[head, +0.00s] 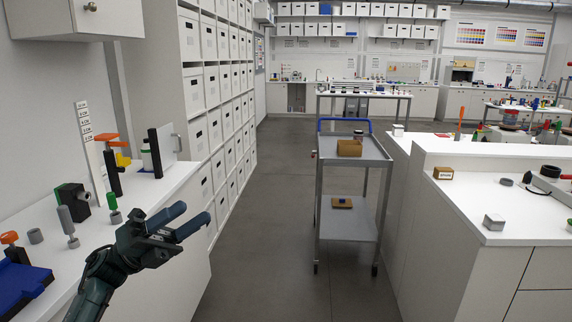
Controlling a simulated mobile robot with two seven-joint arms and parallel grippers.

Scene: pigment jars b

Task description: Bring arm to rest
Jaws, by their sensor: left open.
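My left gripper (182,221) is dark with blue-tipped fingers. It is open and empty, with its fingers pointing right. My left arm (97,285) comes in from the lower left and holds the gripper by the front edge of the left counter (160,192). No object is between its fingers. My right gripper and right arm are not in view.
A grey cart (318,183) with a brown box (349,148) on top stands in the aisle. The left counter holds a black block (72,201), grey and green pegs and a blue tray (20,286). White counters (470,225) stand right.

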